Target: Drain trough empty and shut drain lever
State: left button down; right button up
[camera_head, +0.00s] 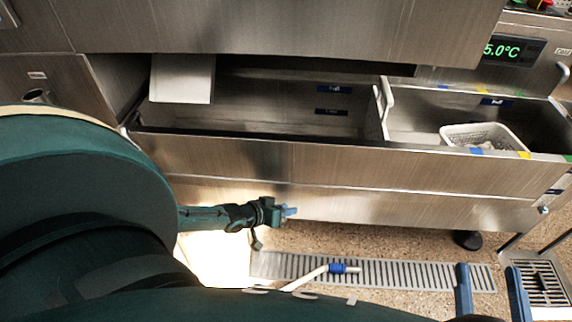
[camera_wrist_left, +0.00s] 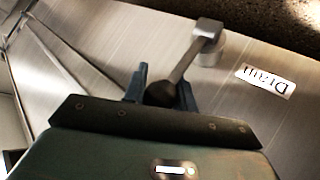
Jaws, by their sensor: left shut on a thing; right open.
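The drain lever (camera_wrist_left: 182,62) shows in the left wrist view as a metal bar with a dark round knob, beside a label reading "Drain" (camera_wrist_left: 265,80) on the steel panel. My left gripper (camera_wrist_left: 162,88) is shut on the knob end, a finger on each side. In the head view my left gripper (camera_head: 284,211) is low at the trough's front, and the lever is hidden. The steel trough (camera_head: 300,160) has a left and a right compartment; I see no clear water surface in the left one. My right gripper (camera_head: 490,290) is open and empty at bottom right.
A white perforated basket (camera_head: 480,134) sits in the right compartment. A white panel (camera_head: 182,78) stands at the left compartment's back left. A display (camera_head: 512,50) reads 5.0°C.

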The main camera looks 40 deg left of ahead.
pick_arm(q)
jog(key=shift+w+a, duration=0.15)
jog(key=shift+a, duration=0.35)
pick_arm(e)
jog(key=shift+w, duration=0.1)
pick_arm(q)
jog(key=c, duration=1.1)
grip_release()
jog(key=shift+c, duration=0.2)
pick_arm(e)
jog(key=shift+a+r, duration=0.1)
pick_arm(q)
jog(key=shift+d, duration=0.1)
jog(key=p+v, duration=0.2)
jog(key=v, duration=0.1)
jog(key=shift+d+r, duration=0.1)
jog(key=p+v, duration=0.5)
jog(key=v, duration=0.5)
pick_arm(e)
jog(key=d+g+h, duration=0.1)
jog(key=d+h, duration=0.1)
jog(key=shift+h, duration=0.3)
pick_arm(q)
jog(key=shift+d, duration=0.1)
pick_arm(e)
jog(key=shift+g, duration=0.3)
